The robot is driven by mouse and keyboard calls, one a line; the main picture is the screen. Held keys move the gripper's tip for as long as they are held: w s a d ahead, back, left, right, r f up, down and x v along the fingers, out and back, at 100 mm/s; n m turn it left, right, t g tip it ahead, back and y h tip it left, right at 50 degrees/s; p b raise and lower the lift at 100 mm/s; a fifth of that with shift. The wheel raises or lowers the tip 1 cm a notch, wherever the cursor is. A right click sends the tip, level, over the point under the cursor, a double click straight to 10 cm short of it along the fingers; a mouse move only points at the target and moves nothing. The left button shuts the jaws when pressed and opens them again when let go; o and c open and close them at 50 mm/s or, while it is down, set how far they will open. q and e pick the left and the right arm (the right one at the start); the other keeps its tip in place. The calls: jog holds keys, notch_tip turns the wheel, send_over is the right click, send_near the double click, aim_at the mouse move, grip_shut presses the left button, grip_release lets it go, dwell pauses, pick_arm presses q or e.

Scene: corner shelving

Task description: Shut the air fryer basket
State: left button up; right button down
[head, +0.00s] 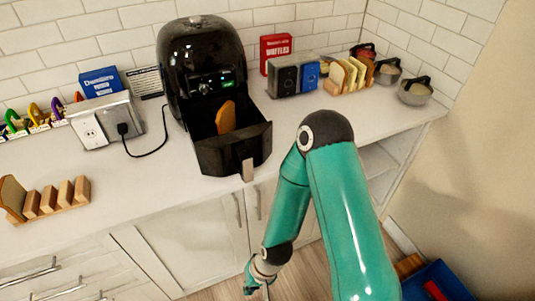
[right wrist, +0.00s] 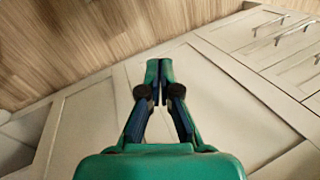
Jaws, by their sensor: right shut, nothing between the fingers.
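The black air fryer (head: 198,45) stands on the counter against the tiled wall. Its basket (head: 222,158) is pulled out at the front toward the counter edge, with a slice of bread (head: 226,117) standing in it. A light handle (head: 248,170) shows on the basket's front. My right gripper (head: 257,291) hangs low in front of the cabinet doors, below the counter and apart from the basket. In the right wrist view its fingertips (right wrist: 159,72) are together and empty. My left gripper is not in view.
A power outlet box (head: 107,122) with a plugged-in cord stands left of the fryer. A toast rack (head: 60,197) is at the left front. Toasters (head: 290,78), bread slices and pots (head: 415,92) stand at the right. A blue bin (head: 445,280) is on the floor.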

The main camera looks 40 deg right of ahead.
jog(key=w+d+r+m+t+h+b, duration=0.1)
jog(key=w+d+r+m+t, duration=0.1)
jog(key=w+d+r+m, duration=0.4)
jog(key=w+d+r+m+t+h, duration=0.1)
jog(key=w+d+r+m+t, duration=0.1)
jog(key=d+r+m, duration=0.6)
jog(key=s+d+r+m+t, duration=0.1)
jog(key=d+r+m+t, duration=0.15)
jog(key=r+m, duration=0.65)
jog(key=s+d+r+m+t, duration=0.15)
jog(key=d+r+m, duration=0.25)
jog(key=r+m, duration=0.5)
jog(key=n+b, duration=0.2)
jog(key=b, duration=0.1)
send_near(262, 155)
jog(key=shift+h, duration=0.4)
jog(key=x, duration=0.5)
jog(key=shift+s+a+f, duration=0.2)
jog(key=shift+a+f, duration=0.1)
jog(key=shift+a, duration=0.05)
jog(key=shift+w+f, duration=0.1)
jog(key=shift+w, duration=0.55)
